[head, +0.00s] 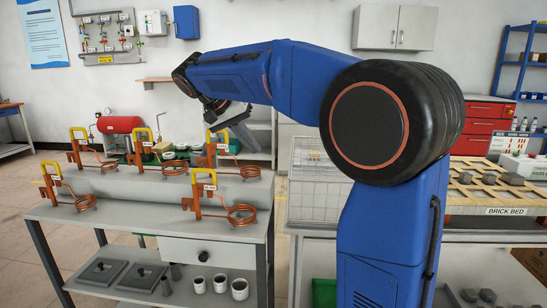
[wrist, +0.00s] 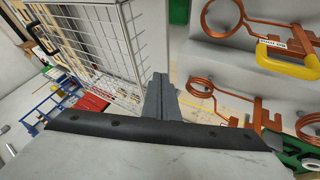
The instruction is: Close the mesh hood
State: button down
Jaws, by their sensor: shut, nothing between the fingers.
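The mesh hood (head: 313,190), a cage of pale wire grid, stands on the bench in the middle of the head view. My arm hides its right part. In the wrist view the hood's wire grid (wrist: 105,45) is at the upper left. How far open the hood is, I cannot tell. My gripper (head: 249,140) is left of the hood in the head view, raised above the bench with the coils. In the wrist view the shut, empty fingers (wrist: 160,85) lie close to the grid's right edge in the picture; I cannot tell whether they touch it.
Several copper coils with yellow handles, one of them the front coil (head: 240,212), stand on the grey stepped bench (head: 110,232) at left. Some coils (wrist: 226,20) show at the right of the wrist view. A brick bed (head: 505,211) is at right. A floor gap separates the benches.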

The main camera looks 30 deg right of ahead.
jog(key=s+d+f, duration=0.2)
jog(key=d+f, duration=0.5)
jog(key=d, duration=0.2)
jog(key=shift+f, duration=0.3)
jog(key=shift+d, duration=0.1)
jog(key=s+d, duration=0.8)
jog(key=d, duration=0.4)
jog(key=s+d, duration=0.8)
jog(key=d, duration=0.4)
jog(key=s+d, duration=0.8)
jog(key=d, duration=0.4)
jog(key=shift+s, duration=0.2)
